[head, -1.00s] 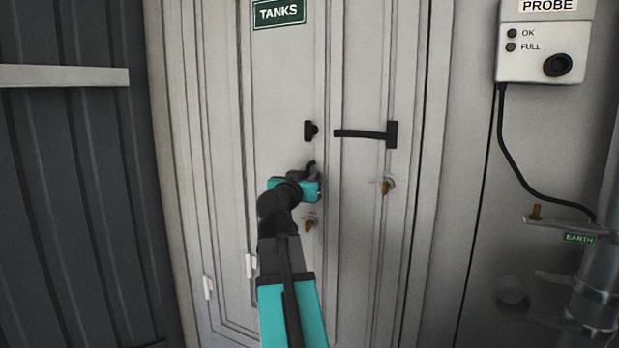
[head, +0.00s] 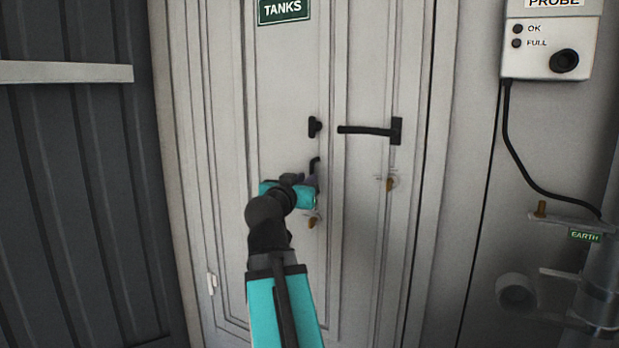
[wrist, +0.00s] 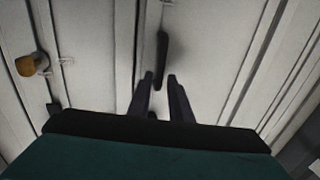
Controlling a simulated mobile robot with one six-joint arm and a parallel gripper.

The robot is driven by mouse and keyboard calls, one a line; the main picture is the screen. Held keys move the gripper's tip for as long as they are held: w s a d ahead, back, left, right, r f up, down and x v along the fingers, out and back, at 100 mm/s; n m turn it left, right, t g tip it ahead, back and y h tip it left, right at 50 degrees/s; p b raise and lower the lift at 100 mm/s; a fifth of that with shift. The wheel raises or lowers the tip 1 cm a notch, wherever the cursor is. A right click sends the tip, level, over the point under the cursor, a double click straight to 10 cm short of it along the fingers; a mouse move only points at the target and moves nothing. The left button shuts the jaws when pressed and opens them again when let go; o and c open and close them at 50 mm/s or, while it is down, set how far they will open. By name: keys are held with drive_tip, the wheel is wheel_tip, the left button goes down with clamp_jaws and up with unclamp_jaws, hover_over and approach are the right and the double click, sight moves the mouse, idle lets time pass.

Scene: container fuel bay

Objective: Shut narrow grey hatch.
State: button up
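The grey hatch leaf (head: 270,110) carries a green TANKS sign (head: 283,10); a narrower grey leaf (head: 365,235) stands to its right. I cannot tell whether either is slightly ajar. A small black upright handle (head: 316,165) is just beyond my gripper (head: 311,182), partly hidden by it. In the wrist view, my gripper (wrist: 160,78) is open, its two dark fingers apart, with the lower end of the black handle (wrist: 162,50) between or just beyond them. Contact cannot be told.
A black lever (head: 368,130) sticks out on the right leaf, with a black knob (head: 315,127) to its left. Brass fittings (head: 390,184) sit below. A probe box (head: 548,48) and an earth bracket (head: 570,226) are on the right wall. Dark ribbed panelling (head: 80,200) is at left.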

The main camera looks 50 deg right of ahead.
drive_tip(key=b+v, duration=0.6)
drive_tip(key=v, duration=0.1)
idle(0.5)
drive_tip(key=shift+a+r, duration=0.1)
idle(0.4)
